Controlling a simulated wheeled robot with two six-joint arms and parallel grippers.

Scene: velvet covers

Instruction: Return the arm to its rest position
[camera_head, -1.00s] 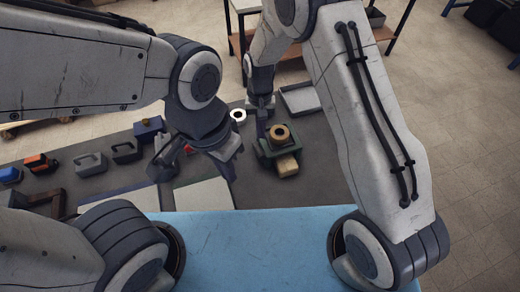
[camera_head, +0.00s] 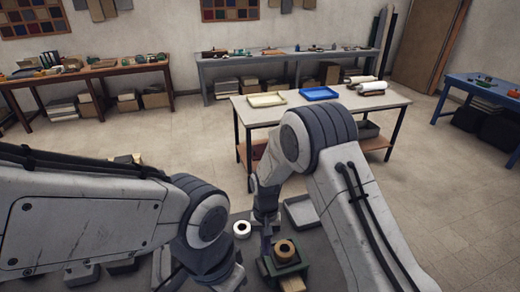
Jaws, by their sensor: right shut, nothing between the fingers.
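My right arm reaches in from the lower right, bends at a large elbow joint and points down to the dark table at the bottom centre. My right gripper (camera_head: 267,238) is shut and empty, just behind a tan ring-shaped roll (camera_head: 285,250) on a green block-like holder (camera_head: 285,268). I cannot tell whether it touches the holder. My left arm comes in from the left. The dark end of its wrist shows at the lower centre-left, left of the holder, and its fingertips cannot be made out.
A white ring (camera_head: 242,229) and a grey tray (camera_head: 301,213) lie near the right gripper. Benches line the walls. Open floor lies between.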

